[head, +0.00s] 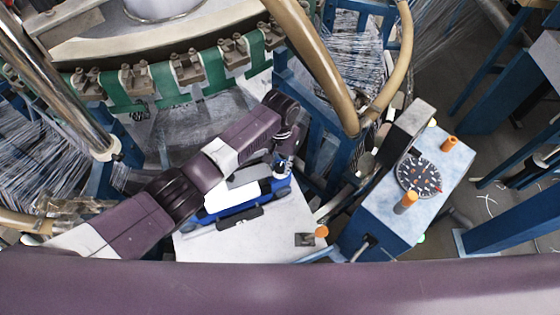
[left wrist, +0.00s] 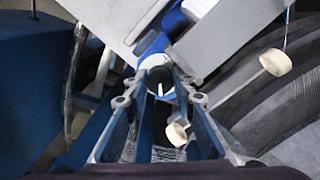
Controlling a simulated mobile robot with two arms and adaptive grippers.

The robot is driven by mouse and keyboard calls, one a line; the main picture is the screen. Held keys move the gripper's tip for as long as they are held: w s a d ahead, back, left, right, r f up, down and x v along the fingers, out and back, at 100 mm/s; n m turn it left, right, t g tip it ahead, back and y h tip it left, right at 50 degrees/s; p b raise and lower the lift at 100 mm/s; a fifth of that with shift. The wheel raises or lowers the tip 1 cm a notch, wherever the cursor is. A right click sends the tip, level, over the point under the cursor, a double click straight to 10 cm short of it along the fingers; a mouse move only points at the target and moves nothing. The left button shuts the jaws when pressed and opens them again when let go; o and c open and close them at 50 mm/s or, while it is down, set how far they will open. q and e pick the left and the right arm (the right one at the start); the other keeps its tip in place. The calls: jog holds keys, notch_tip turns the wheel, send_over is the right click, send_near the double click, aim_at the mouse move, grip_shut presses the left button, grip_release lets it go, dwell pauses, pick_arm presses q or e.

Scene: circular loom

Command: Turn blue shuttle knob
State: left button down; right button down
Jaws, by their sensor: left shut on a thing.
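The blue shuttle (head: 245,196) lies on a pale plate in the head view, at the loom's front. Its knob (left wrist: 161,80), black with a white pointer line, shows in the left wrist view between the fingertips, on a blue and white end of the shuttle. My left gripper (left wrist: 160,94) is shut on the knob, with one finger on each side. In the head view my left gripper (head: 283,165) is at the right end of the shuttle, and my wrist hides the knob there. My right gripper is not in view.
A blue control box (head: 437,186) with a black dial and orange knobs stands to the right. An orange knob (head: 321,231) sits on the plate's edge. The loom's green ring (head: 202,87) with metal clamps curves behind my arm. Tan curved tubes (head: 310,55) stand behind the gripper.

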pick_arm(q)
jog(key=shift+w+n, duration=0.1)
jog(key=shift+n, duration=0.2)
jog(key=c, duration=1.6)
grip_release()
